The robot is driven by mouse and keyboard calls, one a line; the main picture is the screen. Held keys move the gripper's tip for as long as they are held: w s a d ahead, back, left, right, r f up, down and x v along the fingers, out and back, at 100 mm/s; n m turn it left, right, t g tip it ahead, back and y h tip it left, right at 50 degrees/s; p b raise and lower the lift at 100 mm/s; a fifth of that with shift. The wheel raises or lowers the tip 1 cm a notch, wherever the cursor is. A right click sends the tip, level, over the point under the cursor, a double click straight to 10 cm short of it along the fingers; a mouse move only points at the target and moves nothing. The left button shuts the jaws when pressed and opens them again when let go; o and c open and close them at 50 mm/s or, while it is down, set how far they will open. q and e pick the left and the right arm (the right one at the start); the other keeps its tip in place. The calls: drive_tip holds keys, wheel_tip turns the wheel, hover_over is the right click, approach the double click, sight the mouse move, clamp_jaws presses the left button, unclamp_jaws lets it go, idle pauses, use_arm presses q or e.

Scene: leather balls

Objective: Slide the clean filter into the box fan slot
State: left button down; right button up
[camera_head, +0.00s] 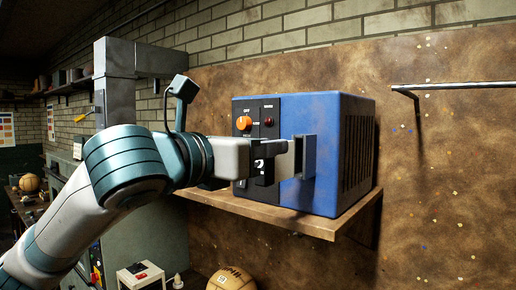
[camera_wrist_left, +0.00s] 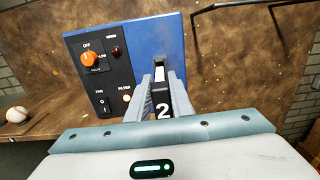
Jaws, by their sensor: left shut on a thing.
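The box fan is a blue case (camera_head: 340,125) with a black control panel, on a wooden shelf; it also shows in the left wrist view (camera_wrist_left: 160,35). My left gripper (camera_head: 293,158) is at the front of the case, right of the panel. In the left wrist view its fingers (camera_wrist_left: 160,85) are shut on a narrow pale piece (camera_wrist_left: 157,72), seemingly the filter's edge, at the slot. A blue-grey upright plate stands by the fingertips in the head view. Most of the filter is hidden, so I cannot tell how deep it sits. My right gripper is out of view.
The wooden shelf (camera_head: 270,212) bears the case. An orange knob (camera_head: 243,123) and red lamp (camera_head: 268,121) are left of my gripper. A metal rail (camera_head: 460,86) juts from the board at right.

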sight(292, 143)
use_arm(q)
drive_tip(key=shift+w+d, duration=0.45)
drive_tip(key=shift+w, duration=0.15)
drive_tip(key=shift+w+d, duration=0.35)
drive_tip(key=shift+w, duration=0.1)
idle(0.5)
drive_tip(key=shift+w+d, duration=0.3)
drive_tip(key=shift+w, duration=0.15)
idle(0.8)
drive_tip(key=shift+w+d, duration=0.35)
drive_tip(key=shift+w, duration=0.15)
idle(0.5)
idle(0.4)
drive_tip(key=shift+x, duration=1.2)
idle(0.8)
drive_tip(key=c, duration=1.6)
unclamp_jaws()
drive_tip(key=shift+o, duration=0.6)
drive_tip(key=shift+w+d, duration=0.1)
